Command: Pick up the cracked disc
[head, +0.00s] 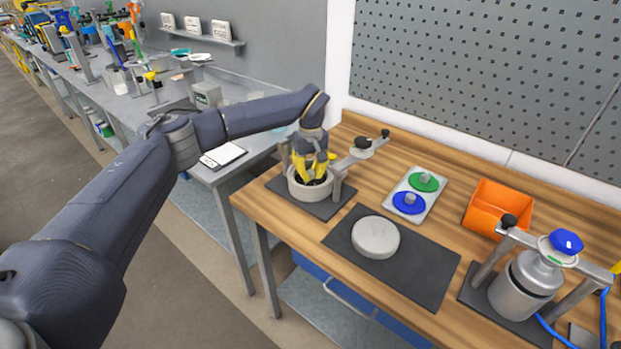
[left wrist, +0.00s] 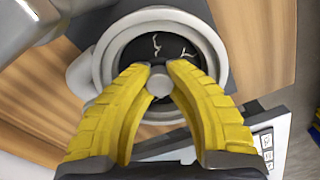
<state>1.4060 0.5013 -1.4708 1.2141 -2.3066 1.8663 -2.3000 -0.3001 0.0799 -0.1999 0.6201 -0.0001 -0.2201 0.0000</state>
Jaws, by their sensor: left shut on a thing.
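The cracked disc (left wrist: 150,48) is black with pale crack lines and a grey knob (left wrist: 158,82) at its middle. It sits inside a light grey round pot (head: 296,188), whose rim also shows around it in the left wrist view (left wrist: 219,62). My left gripper (head: 314,180) reaches down into the pot from above. In the left wrist view its yellow fingers (left wrist: 158,68) are shut on the knob of the disc. The fingers and the knob hide part of the disc. My right gripper is not in view.
The pot stands on a dark mat (head: 327,211) with a swing arm (head: 357,153) beside it. A round grey lid (head: 376,238) lies on a black mat (head: 425,278). A tray (head: 433,189) holds green and blue knobbed discs. An orange bin (head: 497,207) and a clamped metal vessel (head: 522,290) stand right.

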